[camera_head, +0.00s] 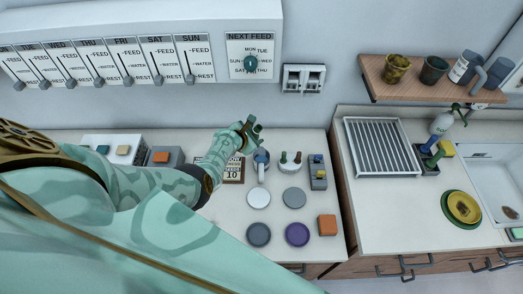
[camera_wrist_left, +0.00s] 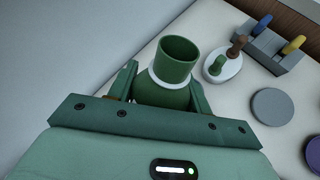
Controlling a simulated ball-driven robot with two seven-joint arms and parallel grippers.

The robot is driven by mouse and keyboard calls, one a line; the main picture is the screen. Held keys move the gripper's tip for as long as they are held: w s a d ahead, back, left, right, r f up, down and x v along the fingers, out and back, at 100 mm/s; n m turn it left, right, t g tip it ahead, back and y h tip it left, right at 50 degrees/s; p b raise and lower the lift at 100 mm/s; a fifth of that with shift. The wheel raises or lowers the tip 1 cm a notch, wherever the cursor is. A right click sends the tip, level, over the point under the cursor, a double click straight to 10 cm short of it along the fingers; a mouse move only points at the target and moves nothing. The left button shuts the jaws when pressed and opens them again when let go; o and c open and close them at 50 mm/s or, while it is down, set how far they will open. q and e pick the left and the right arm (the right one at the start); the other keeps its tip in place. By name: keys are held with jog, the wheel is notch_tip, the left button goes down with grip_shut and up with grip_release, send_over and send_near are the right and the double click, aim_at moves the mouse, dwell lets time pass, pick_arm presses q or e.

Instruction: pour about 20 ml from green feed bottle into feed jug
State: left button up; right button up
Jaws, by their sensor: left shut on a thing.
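My left gripper (camera_head: 246,134) is shut on the green feed bottle (camera_wrist_left: 178,58), above the back of the left counter. In the left wrist view the bottle's open mouth and white neck ring show between the two fingers, with its lower body hidden by the gripper. In the head view only a little dark green of it shows. A small blue-grey vessel with a pale handle (camera_head: 262,158), perhaps the feed jug, stands on the counter just below and right of the gripper. Its inside is hard to make out. My right gripper is not in view.
A white holder with knobbed sticks (camera_head: 291,165) and a grey block (camera_head: 318,172) stand right of the vessel. Several round discs and an orange block (camera_head: 327,225) lie in front. A rack (camera_head: 380,147), a shelf (camera_head: 430,84) and a sink (camera_head: 497,185) are at right.

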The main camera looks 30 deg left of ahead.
aim_at(253, 130)
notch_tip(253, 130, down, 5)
jog(key=b, duration=0.4)
pick_arm(q)
jog(key=r+p, duration=0.1)
jog(key=d+r+n+t+h+p, duration=0.1)
jog(key=p, duration=0.1)
jog(key=w+r+t+h+p, duration=0.1)
jog(key=p, duration=0.1)
jog(key=shift+d+r+n, duration=0.15)
jog(key=shift+r+n, duration=0.1)
jog(key=shift+n, duration=0.15)
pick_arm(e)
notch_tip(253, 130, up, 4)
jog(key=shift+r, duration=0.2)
pick_arm(q)
jog(key=shift+f, duration=0.15)
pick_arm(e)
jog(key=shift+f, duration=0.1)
